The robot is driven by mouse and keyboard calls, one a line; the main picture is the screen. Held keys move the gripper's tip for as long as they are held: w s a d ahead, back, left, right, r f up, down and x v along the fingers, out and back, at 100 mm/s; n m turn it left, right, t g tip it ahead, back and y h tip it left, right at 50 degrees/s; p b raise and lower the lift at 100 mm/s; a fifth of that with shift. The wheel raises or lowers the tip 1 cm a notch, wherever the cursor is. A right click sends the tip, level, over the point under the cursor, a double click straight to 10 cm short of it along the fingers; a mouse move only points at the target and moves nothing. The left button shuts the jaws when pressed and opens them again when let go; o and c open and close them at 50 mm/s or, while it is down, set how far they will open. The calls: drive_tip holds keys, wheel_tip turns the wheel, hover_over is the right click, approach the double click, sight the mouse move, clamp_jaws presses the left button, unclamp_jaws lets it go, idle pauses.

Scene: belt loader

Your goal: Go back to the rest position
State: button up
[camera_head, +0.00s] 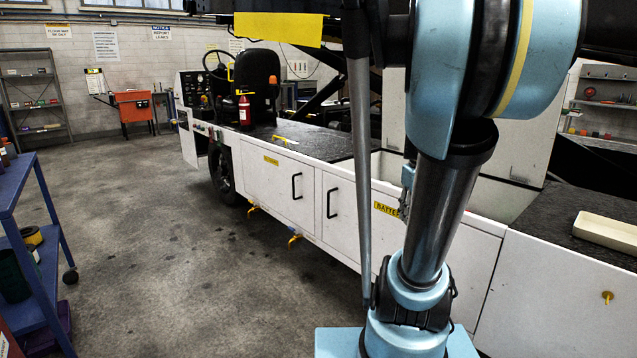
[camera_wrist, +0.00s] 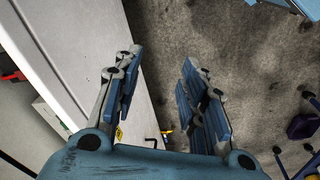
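My gripper (camera_wrist: 160,68) shows in the wrist view with its two fingers apart and nothing between them. Floor shows through the gap. The white side of the belt loader (camera_wrist: 75,45) is to the left of the fingers in that view. In the head view, my blue arm rises in front of the belt loader (camera_head: 268,192). A small part that may be my gripper shows beside the arm there, mostly hidden by it. I cannot tell its distance from the loader's side.
A blue cart (camera_head: 48,195) stands at the left edge of the head view. An orange cabinet (camera_head: 134,106) and a shelf (camera_head: 33,92) are at the back wall. A beige tray (camera_head: 606,232) lies on the loader's dark deck. The floor (camera_head: 165,260) between cart and loader is clear.

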drive_tip(key=s+a+f+m, duration=0.3)
drive_tip(key=s+a+f, duration=0.5)
drive_tip(key=s, duration=0.4)
drive_tip(key=shift+a+f+t, duration=0.25)
drive_tip(key=shift+a+t, duration=0.15)
drive_tip(key=shift+c, duration=0.6)
